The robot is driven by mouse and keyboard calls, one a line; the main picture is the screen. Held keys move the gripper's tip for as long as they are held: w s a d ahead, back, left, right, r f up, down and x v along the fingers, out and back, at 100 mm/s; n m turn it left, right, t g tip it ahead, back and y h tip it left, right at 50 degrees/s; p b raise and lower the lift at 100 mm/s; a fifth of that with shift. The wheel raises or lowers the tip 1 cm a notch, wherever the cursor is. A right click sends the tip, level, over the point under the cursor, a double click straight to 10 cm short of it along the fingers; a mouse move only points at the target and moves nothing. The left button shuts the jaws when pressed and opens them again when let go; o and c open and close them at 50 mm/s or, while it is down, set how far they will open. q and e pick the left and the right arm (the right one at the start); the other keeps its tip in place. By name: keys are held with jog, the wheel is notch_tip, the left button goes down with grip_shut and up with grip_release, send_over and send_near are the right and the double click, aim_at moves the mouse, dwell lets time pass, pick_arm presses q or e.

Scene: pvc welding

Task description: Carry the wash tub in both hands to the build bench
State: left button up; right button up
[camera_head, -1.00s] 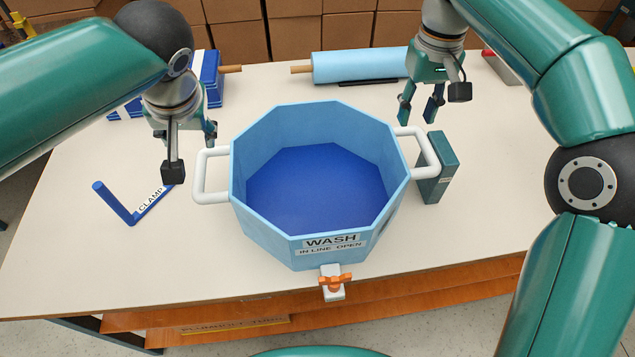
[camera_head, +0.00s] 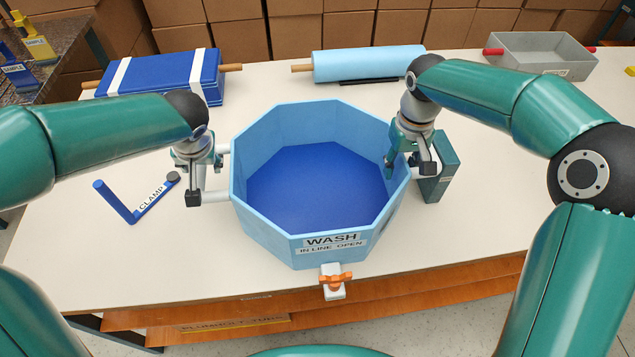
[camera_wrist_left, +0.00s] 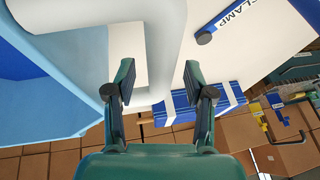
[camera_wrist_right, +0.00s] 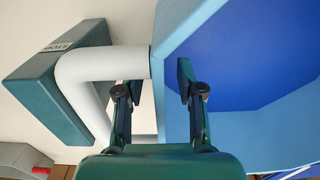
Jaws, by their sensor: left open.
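The light blue octagonal wash tub (camera_head: 272,232), with a darker blue floor, stands upright on the table. Its front label reads WASH, above an orange-handled valve (camera_head: 335,282). My left gripper (camera_head: 203,170) is at the left white handle (camera_head: 216,196). In the left wrist view its fingers (camera_wrist_left: 159,82) are apart, with the handle bar (camera_wrist_left: 165,45) running between them. My right gripper (camera_head: 402,160) is at the tub's right rim and hides most of that handle. In the right wrist view its fingers (camera_wrist_right: 157,82) are apart, with the tub wall between them and the right handle (camera_wrist_right: 82,80) beside the left finger.
A green block (camera_head: 437,172) stands close beside the right handle. A blue clamp (camera_head: 118,203) lies left of the tub. Behind are a strapped blue case (camera_head: 165,75), a light blue roll (camera_head: 365,63) and a grey tray (camera_head: 545,55). The table front right is clear.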

pick_arm(q)
jog(key=shift+w+a+f, duration=0.1)
jog(key=shift+w+f, duration=0.05)
jog(key=shift+f, duration=0.3)
pick_arm(e)
jog(key=shift+f, duration=0.5)
pick_arm(q)
jog(key=c, duration=0.7)
pick_arm(e)
jog(key=c, duration=0.7)
pick_arm(q)
grip_shut()
pick_arm(e)
grip_shut()
pick_arm(q)
jog(key=shift+r, duration=0.1)
pick_arm(e)
jog(key=shift+r, duration=0.1)
